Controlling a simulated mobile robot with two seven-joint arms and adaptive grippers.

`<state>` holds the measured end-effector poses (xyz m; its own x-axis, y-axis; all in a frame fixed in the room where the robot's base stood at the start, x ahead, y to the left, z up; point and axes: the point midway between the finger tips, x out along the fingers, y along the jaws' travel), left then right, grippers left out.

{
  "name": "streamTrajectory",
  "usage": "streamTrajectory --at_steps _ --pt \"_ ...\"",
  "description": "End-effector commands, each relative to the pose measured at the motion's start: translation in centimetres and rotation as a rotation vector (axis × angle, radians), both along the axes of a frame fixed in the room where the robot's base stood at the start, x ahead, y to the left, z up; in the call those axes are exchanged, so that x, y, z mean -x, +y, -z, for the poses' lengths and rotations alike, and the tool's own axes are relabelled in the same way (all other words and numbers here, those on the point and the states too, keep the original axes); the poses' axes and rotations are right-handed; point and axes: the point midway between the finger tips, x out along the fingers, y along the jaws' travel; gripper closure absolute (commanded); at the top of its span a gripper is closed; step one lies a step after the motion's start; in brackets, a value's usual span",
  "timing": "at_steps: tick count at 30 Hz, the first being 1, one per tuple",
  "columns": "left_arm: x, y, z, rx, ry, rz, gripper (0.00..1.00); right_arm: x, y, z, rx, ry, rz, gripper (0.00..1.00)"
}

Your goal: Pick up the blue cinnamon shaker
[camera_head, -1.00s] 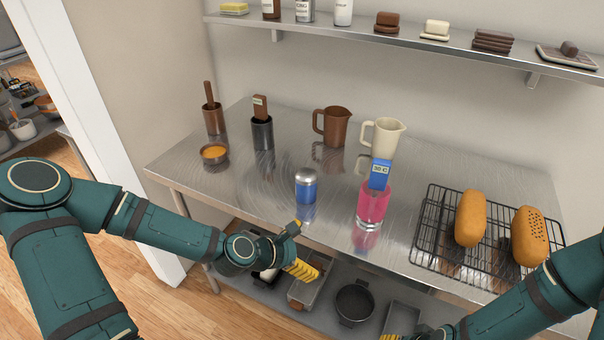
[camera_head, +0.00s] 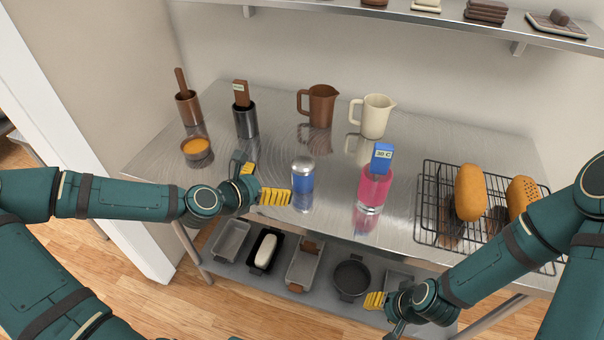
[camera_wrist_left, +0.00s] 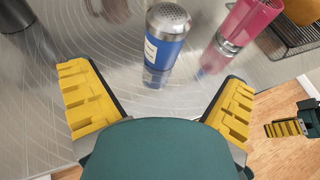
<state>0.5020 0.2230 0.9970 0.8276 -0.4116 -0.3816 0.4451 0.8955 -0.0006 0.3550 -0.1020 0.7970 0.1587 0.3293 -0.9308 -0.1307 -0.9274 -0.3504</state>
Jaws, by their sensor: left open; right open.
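The blue cinnamon shaker (camera_head: 302,181) stands upright on the metal table, with a silver perforated lid. It also shows in the left wrist view (camera_wrist_left: 166,45), ahead of and between the fingers. My left gripper (camera_head: 262,182) is open just left of the shaker, its yellow fingers pointing toward it, and nothing is between them. In the left wrist view the left gripper (camera_wrist_left: 160,100) is open and empty. My right gripper (camera_head: 380,305) is low in front of the table, near the lower shelf; it is open.
A pink container with a blue display (camera_head: 374,185) stands right of the shaker. A wire rack (camera_head: 428,200) with brown loaves is further right. A bowl of orange contents (camera_head: 197,150) is at the left.

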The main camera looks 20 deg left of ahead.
Motion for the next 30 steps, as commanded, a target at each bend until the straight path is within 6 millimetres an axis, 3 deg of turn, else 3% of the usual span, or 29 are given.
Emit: streamTrajectory --at_steps 12,23,30 --pt "-4.6 -2.4 2.3 0.000 0.000 0.001 0.00 0.5 0.1 1.5 -0.003 0.010 -0.008 0.53" --pt "-6.1 -3.6 3.4 -0.001 0.000 0.004 0.00 0.6 0.1 2.1 -0.003 0.014 -0.012 0.53" --pt "-8.2 -5.1 4.9 -0.002 -0.001 0.003 0.00 0.9 0.2 2.8 -0.005 0.019 -0.016 0.53"
